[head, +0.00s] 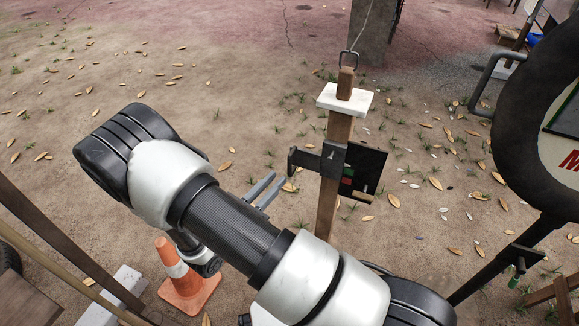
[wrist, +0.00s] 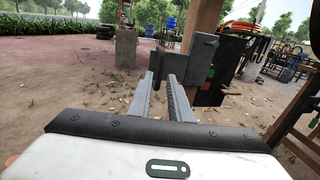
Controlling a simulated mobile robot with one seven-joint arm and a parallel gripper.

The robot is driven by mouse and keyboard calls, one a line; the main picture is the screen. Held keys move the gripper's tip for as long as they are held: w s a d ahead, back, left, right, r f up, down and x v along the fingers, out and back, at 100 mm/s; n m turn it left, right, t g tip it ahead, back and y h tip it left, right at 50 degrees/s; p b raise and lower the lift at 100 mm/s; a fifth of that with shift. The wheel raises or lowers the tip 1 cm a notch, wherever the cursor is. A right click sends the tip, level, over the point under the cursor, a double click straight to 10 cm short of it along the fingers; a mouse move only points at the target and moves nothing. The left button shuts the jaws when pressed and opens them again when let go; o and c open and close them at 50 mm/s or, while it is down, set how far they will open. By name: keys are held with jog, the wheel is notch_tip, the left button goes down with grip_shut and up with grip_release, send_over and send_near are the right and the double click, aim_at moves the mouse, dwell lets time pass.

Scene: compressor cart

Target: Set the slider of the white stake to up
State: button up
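The white stake is a brown wooden post (head: 338,130) with a white plate (head: 345,98) near its top; the post also shows in the wrist view (wrist: 206,18). A dark grey slider collar (head: 333,160) sits around the post below the plate, with a bar (head: 305,160) sticking out to the left. The collar and bar also show in the wrist view (wrist: 199,58). My gripper (head: 279,181) is just left of the bar's end. Its two fingers (wrist: 163,80) are open, with an empty gap between them, and point at the bar. I cannot tell whether they touch it.
A black panel (head: 367,166) with red and green marks is at the collar's right. An orange cone (head: 187,282) stands under my arm. A large dark rounded body (head: 530,120) is at the right. Leaf-strewn ground behind the stake is open.

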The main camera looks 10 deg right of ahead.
aim_at(290, 172)
jog(key=x, duration=0.8)
jog(key=shift+b, duration=0.4)
jog(key=shift+c, duration=0.5)
grip_shut()
